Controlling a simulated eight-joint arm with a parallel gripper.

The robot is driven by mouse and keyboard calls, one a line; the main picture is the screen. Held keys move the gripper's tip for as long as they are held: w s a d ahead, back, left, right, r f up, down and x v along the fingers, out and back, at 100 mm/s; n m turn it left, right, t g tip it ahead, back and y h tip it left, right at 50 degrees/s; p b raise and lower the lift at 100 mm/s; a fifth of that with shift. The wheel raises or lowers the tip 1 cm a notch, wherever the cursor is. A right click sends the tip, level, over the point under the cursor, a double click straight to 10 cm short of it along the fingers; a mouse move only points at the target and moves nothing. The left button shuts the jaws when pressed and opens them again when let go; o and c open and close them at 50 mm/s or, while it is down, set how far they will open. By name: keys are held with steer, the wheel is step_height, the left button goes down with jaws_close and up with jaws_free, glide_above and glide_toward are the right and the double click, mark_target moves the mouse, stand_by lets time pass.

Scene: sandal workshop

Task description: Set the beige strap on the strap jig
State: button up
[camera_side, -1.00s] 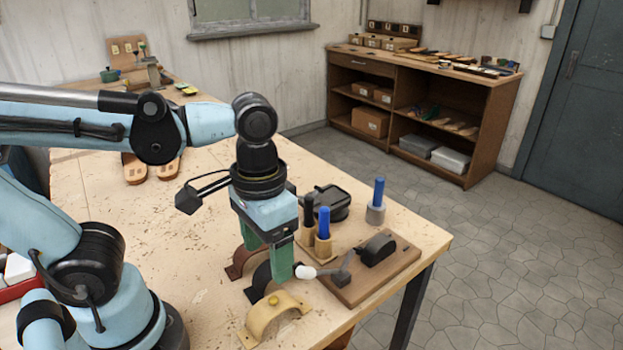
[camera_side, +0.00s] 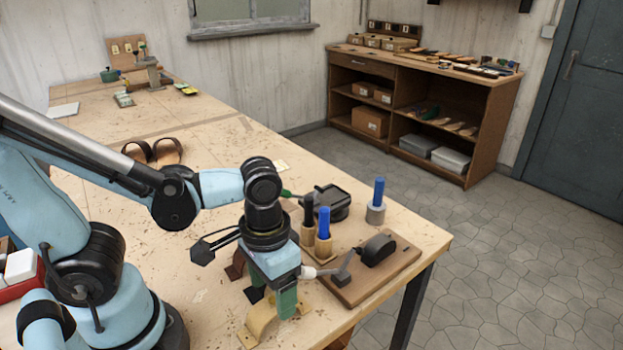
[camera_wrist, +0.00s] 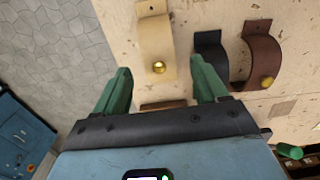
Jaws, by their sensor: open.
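The beige strap (camera_side: 259,321) is an arched band near the front edge of the bench. In the wrist view the beige strap (camera_wrist: 155,42) lies just beyond my fingers, roughly in line with the gap, with a brass stud at its near end. My gripper (camera_side: 271,296) is open and low at the strap; its green fingers partly cover it in the side view. The wrist view shows my gripper (camera_wrist: 164,88) with nothing between the fingers. A wooden board (camera_side: 352,291) with a rounded black block and a lever, apparently the strap jig, sits to the right.
A black strap (camera_wrist: 209,55) and a brown strap (camera_wrist: 260,55) stand beside the beige one. Blue-handled (camera_side: 324,222) and black-handled (camera_side: 308,212) tools stand upright behind the board, near a black device (camera_side: 330,200).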

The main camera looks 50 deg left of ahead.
mark_target(275, 313)
steer(key=shift+f, duration=1.3)
steer(key=c, duration=1.2)
steer(key=shift+r, duration=0.1)
